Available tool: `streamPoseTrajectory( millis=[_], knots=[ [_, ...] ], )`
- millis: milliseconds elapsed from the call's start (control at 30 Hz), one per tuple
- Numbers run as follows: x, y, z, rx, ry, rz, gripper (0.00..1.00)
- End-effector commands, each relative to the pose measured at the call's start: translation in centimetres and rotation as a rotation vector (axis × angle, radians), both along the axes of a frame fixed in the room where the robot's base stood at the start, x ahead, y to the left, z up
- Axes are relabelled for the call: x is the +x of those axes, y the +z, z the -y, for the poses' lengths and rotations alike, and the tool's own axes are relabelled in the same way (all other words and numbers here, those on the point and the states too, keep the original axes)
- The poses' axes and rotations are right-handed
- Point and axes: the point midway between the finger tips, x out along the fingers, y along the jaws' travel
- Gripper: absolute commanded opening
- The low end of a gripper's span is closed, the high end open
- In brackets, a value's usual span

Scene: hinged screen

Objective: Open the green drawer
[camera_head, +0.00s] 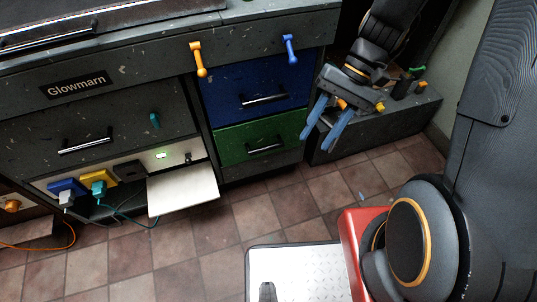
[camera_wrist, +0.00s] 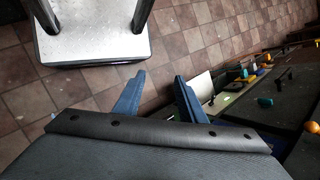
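The green drawer (camera_head: 256,139) is in the middle of the head view, below the blue drawer (camera_head: 254,88). It looks shut, with a dark bar handle (camera_head: 266,144) across its front. My gripper (camera_head: 320,130) is to the right of the green drawer, its blue fingers pointing down and apart with nothing between them. In the wrist view the fingers (camera_wrist: 158,98) are also spread, with tiled floor visible between them. The green drawer cannot be made out in the wrist view.
An orange knob (camera_head: 198,58) and a blue knob (camera_head: 290,49) stick out above the drawers. A white flap (camera_head: 183,190) hangs open left of the green drawer, near plugs and cables. A low dark box (camera_head: 385,122) stands to the right. Tiled floor (camera_head: 290,205) in front is clear.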

Motion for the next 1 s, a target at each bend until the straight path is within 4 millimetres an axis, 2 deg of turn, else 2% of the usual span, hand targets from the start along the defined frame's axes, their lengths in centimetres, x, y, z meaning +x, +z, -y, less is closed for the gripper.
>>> streamPoseTrajectory(
  millis=[33,333,500,600,700,800,1000],
  knots=[
    [1.1,-3.2,-0.5,0.052,-0.027,-0.032,0.37],
    [7.6,-14.6,-3.6,0.4,-0.208,-0.105,0.37],
    [12.1,-21.2,-4.2,0.589,-0.335,-0.08,0.37],
    [14.4,-24.4,-4.1,0.678,-0.403,-0.05,0.37],
    [16.1,-26.7,-3.9,0.741,-0.457,-0.019,0.37],
    [17.2,-28.1,-3.6,0.779,-0.491,0.005,0.37],
    [17.9,-29.0,-4.2,0.804,-0.513,0.022,0.37]
  ],
)
